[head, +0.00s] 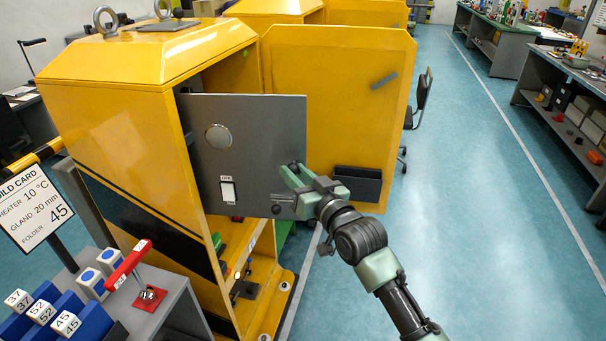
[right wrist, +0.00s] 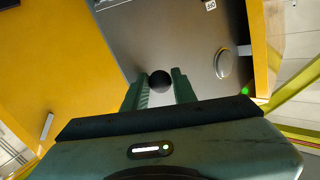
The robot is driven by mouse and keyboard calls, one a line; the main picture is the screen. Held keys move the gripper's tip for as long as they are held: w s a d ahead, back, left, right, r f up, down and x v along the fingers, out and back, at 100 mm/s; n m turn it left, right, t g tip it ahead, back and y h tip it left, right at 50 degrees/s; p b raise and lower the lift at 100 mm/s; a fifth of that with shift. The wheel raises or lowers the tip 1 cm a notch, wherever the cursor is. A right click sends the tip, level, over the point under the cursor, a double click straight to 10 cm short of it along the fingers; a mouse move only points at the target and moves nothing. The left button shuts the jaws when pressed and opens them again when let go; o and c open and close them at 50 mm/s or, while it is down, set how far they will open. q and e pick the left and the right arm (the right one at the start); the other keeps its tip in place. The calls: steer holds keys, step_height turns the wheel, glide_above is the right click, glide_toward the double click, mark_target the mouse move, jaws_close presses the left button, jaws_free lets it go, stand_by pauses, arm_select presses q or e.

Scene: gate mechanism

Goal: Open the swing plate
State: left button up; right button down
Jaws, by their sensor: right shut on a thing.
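The grey swing plate (head: 255,130) stands upright at the opening of the yellow cabinet (head: 120,75), and its right part reaches out past the cabinet's frame. It bears a round metal disc (head: 218,136) and a white label (head: 228,191). My right gripper (head: 290,190) is at the plate's lower right edge. In the right wrist view its fingers (right wrist: 160,88) are shut on a black round knob (right wrist: 160,81) in front of the grey plate (right wrist: 190,40). In the head view the fingers partly hide that corner. My left gripper is not in view.
The yellow cabinet door (head: 335,90) stands wide open behind the plate, with a dark pocket (head: 358,184) on it. A grey stand with a red lever (head: 128,265) and numbered blocks (head: 42,312) is at lower left. The blue floor (head: 480,200) to the right is clear.

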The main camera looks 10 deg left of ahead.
steer(key=shift+s+a+r, duration=0.25)
steer(key=shift+a+r, duration=0.1)
steer(key=shift+a, duration=0.15)
steer(key=c, duration=1.3)
jaws_free()
steer(key=shift+o, duration=0.8)
steer(key=shift+a, duration=0.35)
steer(key=shift+d+f, duration=0.1)
steer(key=shift+f, duration=0.15)
steer(key=shift+s+f, duration=0.1)
steer(key=b+v, duration=0.2)
steer(key=v, duration=0.5)
steer(key=shift+s+d+r, duration=0.15)
steer(key=shift+d+r, duration=0.05)
steer(key=shift+d, duration=0.15)
